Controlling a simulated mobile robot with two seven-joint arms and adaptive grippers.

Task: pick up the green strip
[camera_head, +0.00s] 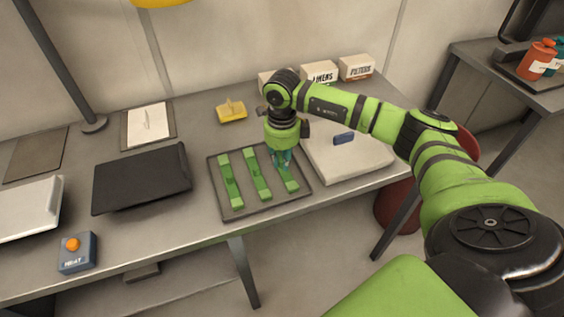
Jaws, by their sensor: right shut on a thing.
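Several things lie on the grey table. A dark tray (213,188) in the middle holds 3 green strips side by side: a left one (230,180), a middle one (257,175) and a right one (289,181). My right gripper (283,160) points down over the tray's right side. It is shut on the right green strip, near its far end. The arm and gripper hide part of that strip. I cannot tell whether the strip touches the tray. My left gripper is not in view.
A white slab (350,165) with a small blue block (344,138) lies right of the tray. A black lidded device (140,182) and a blue box with an orange button (77,252) stand left. A yellow object (231,111) and labelled boxes (356,68) stand behind.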

